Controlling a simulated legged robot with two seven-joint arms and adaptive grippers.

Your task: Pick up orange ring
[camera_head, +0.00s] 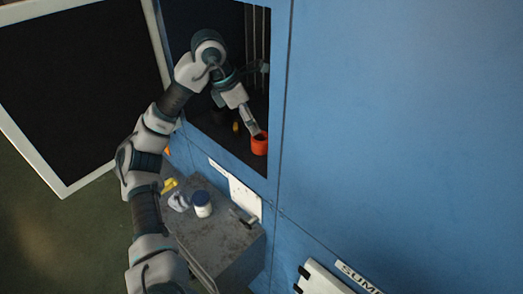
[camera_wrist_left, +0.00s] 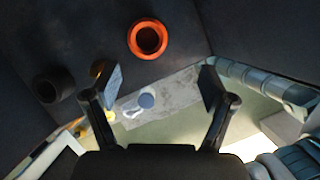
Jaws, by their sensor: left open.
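The orange ring (camera_head: 259,147) stands inside the dark recess of the blue cabinet, near its lower right corner. In the left wrist view the ring (camera_wrist_left: 148,55) is at the top, its dark hole facing the camera. My left gripper (camera_head: 250,127) reaches into the recess, with its fingers just above the ring or at its upper rim; contact is unclear. In the wrist view the open left gripper (camera_wrist_left: 160,84) has its fingers wide apart, with nothing between them. The ring lies beyond the fingertips, sideways within their span. My right gripper is not in view.
A dark ring-like object (camera_wrist_left: 53,85) and a partly hidden brownish object (camera_wrist_left: 99,67) are left of the ring. The blue cabinet frame (camera_head: 277,100) borders the recess on the right. An open door panel (camera_head: 75,90) hangs at left. Below, a grey table (camera_head: 225,232) holds a white jar (camera_head: 202,204).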

